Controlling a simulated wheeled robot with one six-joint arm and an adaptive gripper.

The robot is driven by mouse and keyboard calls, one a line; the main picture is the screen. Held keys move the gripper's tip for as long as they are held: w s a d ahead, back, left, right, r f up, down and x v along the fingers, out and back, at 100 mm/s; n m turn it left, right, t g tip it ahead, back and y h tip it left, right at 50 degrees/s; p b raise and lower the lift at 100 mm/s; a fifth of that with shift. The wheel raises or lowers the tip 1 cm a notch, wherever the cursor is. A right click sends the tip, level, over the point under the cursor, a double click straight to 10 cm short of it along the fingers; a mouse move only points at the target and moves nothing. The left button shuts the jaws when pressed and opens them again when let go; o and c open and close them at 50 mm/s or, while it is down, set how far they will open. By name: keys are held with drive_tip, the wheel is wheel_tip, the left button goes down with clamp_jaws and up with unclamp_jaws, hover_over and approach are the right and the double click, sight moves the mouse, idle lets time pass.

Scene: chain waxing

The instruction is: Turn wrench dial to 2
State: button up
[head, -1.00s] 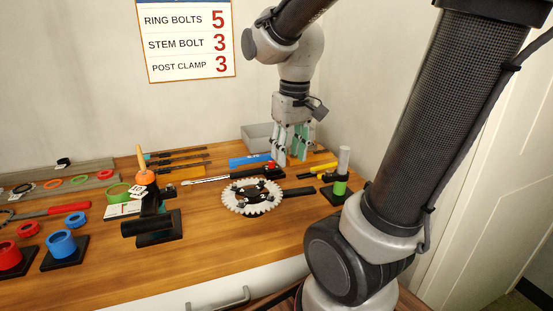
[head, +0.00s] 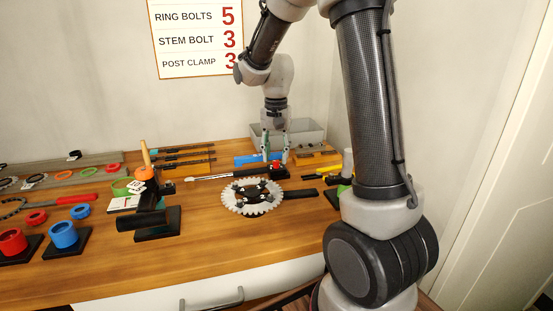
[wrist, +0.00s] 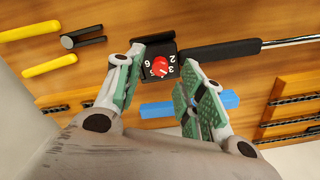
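The torque wrench has a black handle (wrist: 220,51) and a silver shaft (head: 208,177). At its end is a black block with numbers and a red dial (head: 276,163), which also shows in the wrist view (wrist: 159,66). My gripper (head: 276,157) is open. In the wrist view, its green-padded fingers (wrist: 161,60) stand on either side of the dial, with gaps visible. Contact with the block cannot be told.
A blue block (head: 246,160) and a grey bin (head: 305,134) are near the dial. Yellow-handled tools (wrist: 54,65) lie to one side. A chainring (head: 251,197) lies in front. The front middle of the wooden table (head: 225,250) is clear.

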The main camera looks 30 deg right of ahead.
sight(276, 164)
drive_tip(key=shift+f, duration=1.15)
clamp_jaws()
drive_tip(key=shift+n, duration=0.4)
drive_tip(key=n, duration=0.3)
drive_tip(key=shift+n, duration=2.3)
unclamp_jaws()
